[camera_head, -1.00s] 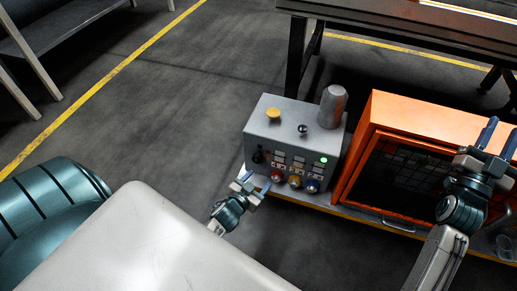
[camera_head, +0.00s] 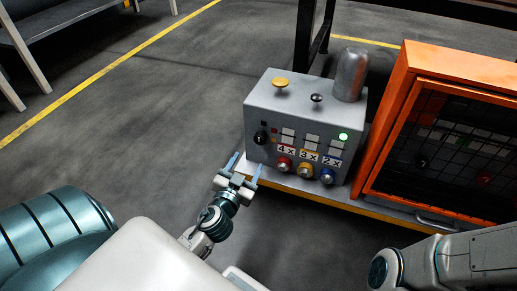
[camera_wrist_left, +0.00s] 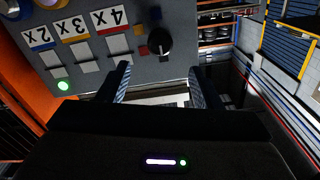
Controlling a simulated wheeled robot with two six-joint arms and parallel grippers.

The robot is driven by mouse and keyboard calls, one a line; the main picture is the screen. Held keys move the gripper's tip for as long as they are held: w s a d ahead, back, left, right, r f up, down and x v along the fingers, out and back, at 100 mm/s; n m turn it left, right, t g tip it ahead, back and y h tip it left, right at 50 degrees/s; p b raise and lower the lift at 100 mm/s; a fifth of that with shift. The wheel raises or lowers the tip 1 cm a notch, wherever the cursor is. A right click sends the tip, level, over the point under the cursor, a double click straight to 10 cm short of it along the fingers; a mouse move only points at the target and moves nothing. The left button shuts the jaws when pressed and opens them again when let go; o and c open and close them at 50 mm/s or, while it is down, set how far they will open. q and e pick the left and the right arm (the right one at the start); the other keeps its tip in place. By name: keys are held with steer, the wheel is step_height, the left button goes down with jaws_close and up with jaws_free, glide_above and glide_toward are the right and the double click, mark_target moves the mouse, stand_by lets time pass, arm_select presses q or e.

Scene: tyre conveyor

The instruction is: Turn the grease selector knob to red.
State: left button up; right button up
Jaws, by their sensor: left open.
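The grease selector knob (camera_head: 261,138) is black and sits at the left end of the front face of a grey control box (camera_head: 285,106). In the left wrist view the knob (camera_wrist_left: 158,42) is upside down, with small red, orange and dark blue squares beside it. I cannot tell clearly where its pointer aims. My left gripper (camera_head: 245,167) is open and empty, in front of and below the knob. In the wrist view the knob lies beyond the gap between the fingertips (camera_wrist_left: 159,68), apart from them. My right gripper is out of view; only my right arm shows at lower right.
Red (camera_head: 284,164), yellow (camera_head: 305,170) and blue (camera_head: 327,176) buttons line the box's lower front under 4x, 3x and 2x labels. A yellow button (camera_head: 280,82), black knob (camera_head: 317,98) and grey cylinder (camera_head: 350,75) top it. An orange cabinet (camera_head: 394,125) stands right.

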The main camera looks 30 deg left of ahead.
mark_target(259, 141)
arm_select(q)
steer(key=b+x, duration=0.1)
steer(key=x, duration=0.9)
steer(key=shift+w, duration=0.2)
steer(key=shift+d, duration=0.1)
steer(key=c, duration=1)
